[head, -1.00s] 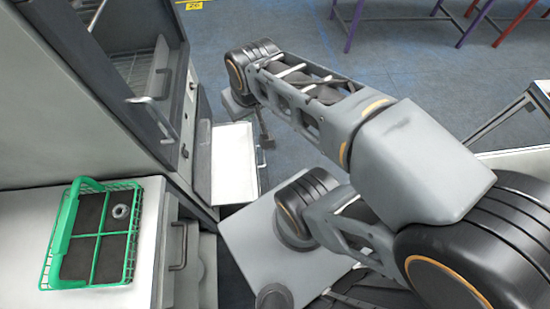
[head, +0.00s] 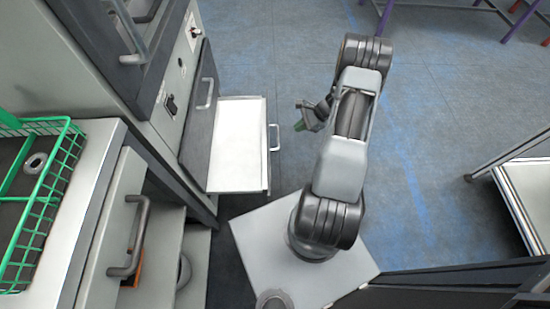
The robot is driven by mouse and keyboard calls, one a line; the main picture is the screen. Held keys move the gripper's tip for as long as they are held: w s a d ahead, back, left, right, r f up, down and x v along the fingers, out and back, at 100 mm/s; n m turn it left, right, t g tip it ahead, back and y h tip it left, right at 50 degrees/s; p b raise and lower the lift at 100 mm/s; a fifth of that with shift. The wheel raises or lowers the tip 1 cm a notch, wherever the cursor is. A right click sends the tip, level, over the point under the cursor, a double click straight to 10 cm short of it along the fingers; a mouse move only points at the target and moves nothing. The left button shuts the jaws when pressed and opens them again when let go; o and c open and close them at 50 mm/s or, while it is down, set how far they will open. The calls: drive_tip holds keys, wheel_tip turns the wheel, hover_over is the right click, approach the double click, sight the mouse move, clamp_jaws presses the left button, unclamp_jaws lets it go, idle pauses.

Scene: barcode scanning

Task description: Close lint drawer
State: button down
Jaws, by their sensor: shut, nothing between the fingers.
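The lint drawer (head: 236,150) is a shallow white tray pulled out of the lower front of the grey machine, with its inside showing empty. Its front panel carries a light bar handle (head: 274,137) facing right. My gripper (head: 301,118) is shut and empty. In the picture it is just right of the drawer's front and a little above the handle, with a gap between. The fingertips are small and partly dark in this view, and its height relative to the drawer is hard to judge.
The machine's panel (head: 176,88) stands behind the drawer. At left a counter (head: 100,160) holds a green wire basket (head: 40,190) with a grey ring (head: 36,163); below is a cabinet door with a handle (head: 131,235). Open blue floor (head: 440,150) lies right of my arm.

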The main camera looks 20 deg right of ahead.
wheel_tip(320, 180, down, 9)
drive_tip(key=s+d+m+t+b, duration=0.1)
drive_tip(key=m+b, duration=0.1)
drive_tip(key=m, duration=0.1)
drive_tip(key=a+r+b+x, duration=0.2)
drive_tip(key=b+x, duration=0.2)
drive_tip(key=x, duration=0.8)
drive_tip(key=shift+w, duration=0.4)
drive_tip(key=shift+a, duration=0.15)
